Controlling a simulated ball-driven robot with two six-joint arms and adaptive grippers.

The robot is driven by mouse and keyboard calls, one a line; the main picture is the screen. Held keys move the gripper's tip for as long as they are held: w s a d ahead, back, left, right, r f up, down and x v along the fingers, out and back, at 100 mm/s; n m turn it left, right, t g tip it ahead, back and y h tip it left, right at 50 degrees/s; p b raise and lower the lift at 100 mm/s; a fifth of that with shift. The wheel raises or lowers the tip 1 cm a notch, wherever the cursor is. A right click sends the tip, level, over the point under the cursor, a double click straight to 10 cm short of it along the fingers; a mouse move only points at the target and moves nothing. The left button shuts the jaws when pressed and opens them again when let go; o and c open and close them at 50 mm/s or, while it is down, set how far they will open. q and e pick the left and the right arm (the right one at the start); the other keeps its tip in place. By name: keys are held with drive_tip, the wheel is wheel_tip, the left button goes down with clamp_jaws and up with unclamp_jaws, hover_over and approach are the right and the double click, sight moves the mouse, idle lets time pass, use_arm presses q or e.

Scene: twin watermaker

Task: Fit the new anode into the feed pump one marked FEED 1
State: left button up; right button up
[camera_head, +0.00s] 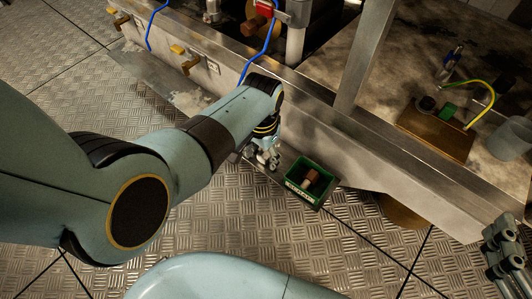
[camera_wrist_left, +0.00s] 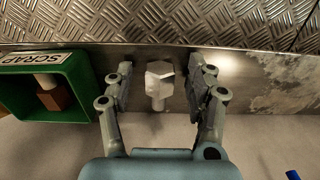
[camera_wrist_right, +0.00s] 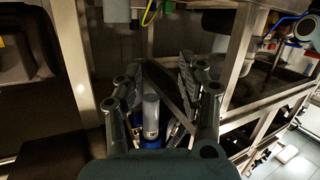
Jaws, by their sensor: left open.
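A pale hex-headed piece with a narrower stem (camera_wrist_left: 158,84), possibly the new anode, shows in the left wrist view. It lies between the spread fingers of my left gripper (camera_wrist_left: 160,88), with a gap on each side. In the head view my left gripper (camera_head: 264,156) is beside the steel frame's edge, just left of the green box. Its fingers partly hide what is there. My right gripper (camera_head: 503,252) is at the lower right edge of the head view. In the right wrist view its fingers (camera_wrist_right: 158,85) stand apart. No FEED 1 marking is readable.
A green box marked SCRAP (camera_head: 320,202) holds a brown and white piece (camera_head: 310,178); it also shows in the left wrist view (camera_wrist_left: 82,103). A wooden block (camera_head: 436,132) and a clear cup (camera_head: 510,138) stand on the bench at right. Brass taps (camera_head: 190,64) project from the frame.

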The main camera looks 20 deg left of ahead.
use_arm(q)
drive_tip(key=shift+c, duration=0.4)
clamp_jaws()
